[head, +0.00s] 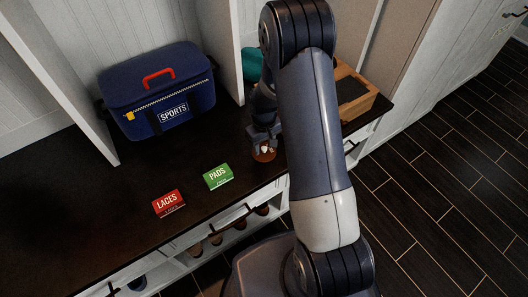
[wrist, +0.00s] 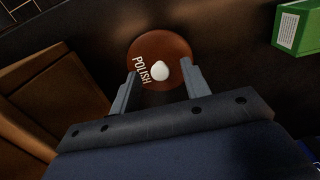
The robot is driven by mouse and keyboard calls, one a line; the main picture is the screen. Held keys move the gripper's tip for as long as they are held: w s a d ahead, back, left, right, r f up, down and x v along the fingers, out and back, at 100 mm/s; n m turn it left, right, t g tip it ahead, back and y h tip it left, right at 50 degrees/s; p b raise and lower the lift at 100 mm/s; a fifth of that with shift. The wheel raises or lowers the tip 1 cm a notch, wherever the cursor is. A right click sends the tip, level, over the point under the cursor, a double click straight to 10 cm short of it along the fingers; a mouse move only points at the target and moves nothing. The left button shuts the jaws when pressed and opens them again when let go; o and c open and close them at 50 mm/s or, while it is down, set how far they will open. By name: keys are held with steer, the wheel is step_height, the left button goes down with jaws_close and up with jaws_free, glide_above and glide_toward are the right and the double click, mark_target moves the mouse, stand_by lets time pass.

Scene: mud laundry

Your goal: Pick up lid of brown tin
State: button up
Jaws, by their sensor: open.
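The brown tin with its lid (wrist: 150,52) shows as a round brown disc marked "POLISH", with a pale rounded knob on top, in the wrist view. In the head view the tin (head: 263,156) is small on the dark bench top, partly hidden by my gripper. My gripper (wrist: 159,68) is open, with one finger on each side of the knob. I cannot tell whether the fingers touch the lid. My gripper (head: 264,142) also shows in the head view, pointing down over the tin.
A green PADS box (head: 217,176) and a red LACES box (head: 168,204) lie left of the tin. A blue SPORTS bag (head: 158,90) stands behind. A wooden box (head: 355,92) is to the right, and a teal item (head: 252,65) is behind my arm.

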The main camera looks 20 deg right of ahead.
steer(key=shift+f, duration=0.3)
jaws_close()
steer(key=shift+r, duration=0.15)
